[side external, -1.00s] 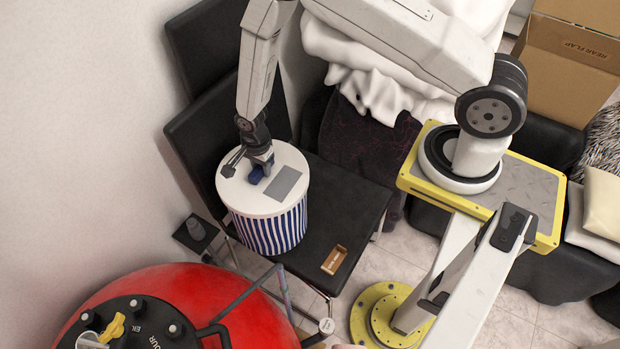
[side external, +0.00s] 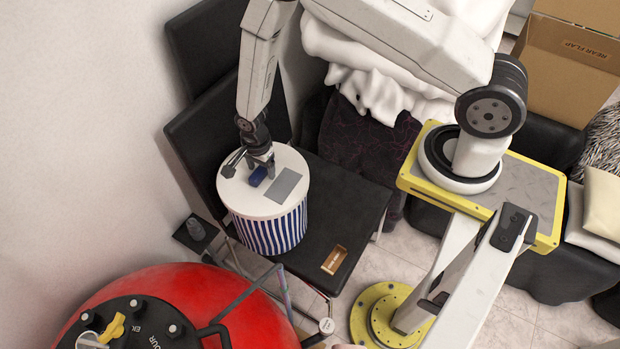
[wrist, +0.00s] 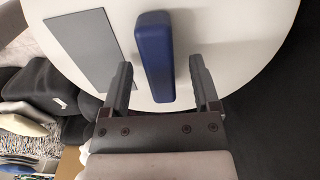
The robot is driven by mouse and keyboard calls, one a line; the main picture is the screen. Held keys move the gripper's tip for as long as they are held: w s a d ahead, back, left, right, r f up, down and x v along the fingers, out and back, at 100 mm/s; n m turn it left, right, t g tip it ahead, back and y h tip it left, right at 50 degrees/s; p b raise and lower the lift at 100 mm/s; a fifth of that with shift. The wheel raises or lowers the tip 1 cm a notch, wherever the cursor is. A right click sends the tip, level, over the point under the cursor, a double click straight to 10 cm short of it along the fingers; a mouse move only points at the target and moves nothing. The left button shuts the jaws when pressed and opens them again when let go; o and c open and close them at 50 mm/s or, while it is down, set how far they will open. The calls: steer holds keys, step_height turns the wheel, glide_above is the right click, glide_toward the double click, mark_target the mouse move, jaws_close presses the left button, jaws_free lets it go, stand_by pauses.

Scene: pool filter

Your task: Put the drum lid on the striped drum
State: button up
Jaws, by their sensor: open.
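The striped drum (side external: 268,232), with blue and white stripes, stands upright on a black chair. The white drum lid (side external: 237,194) lies on top of the drum, with a blue handle (side external: 258,177) and a grey rectangle (side external: 285,184) on it. In the wrist view the lid (wrist: 225,40) fills much of the picture, and the blue handle (wrist: 156,57) stands between the two fingers. My gripper (wrist: 160,80) is open, with a gap on each side of the handle. In the side view my gripper (side external: 262,164) is just above the lid by the handle.
A red tank (side external: 220,300) with a black top and a yellow valve knob stands at the lower left. The black chair seat (side external: 350,200) holds a small brown box (side external: 334,260) right of the drum. A wall is close on the left.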

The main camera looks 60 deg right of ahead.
steer(key=shift+r, duration=0.15)
steer(key=shift+r, duration=3.75)
steer(key=shift+s+d+r+n, duration=0.1)
steer(key=shift+r+n, duration=0.3)
steer(key=shift+r, duration=0.15)
steer(key=s+d+r+n+t, duration=0.1)
steer(key=s+r+n, duration=0.5)
steer(key=r+n, duration=0.2)
steer(key=s+d+r+n+t, duration=0.1)
steer(key=s+d+r+n, duration=0.1)
steer(key=s+r+n, duration=0.4)
step_height(320, 180, up, 3)
steer(key=n, duration=0.3)
steer(key=shift+s+d+r+t, duration=0.15)
steer(key=shift+s+d+t, duration=0.15)
steer(key=shift+s, duration=0.1)
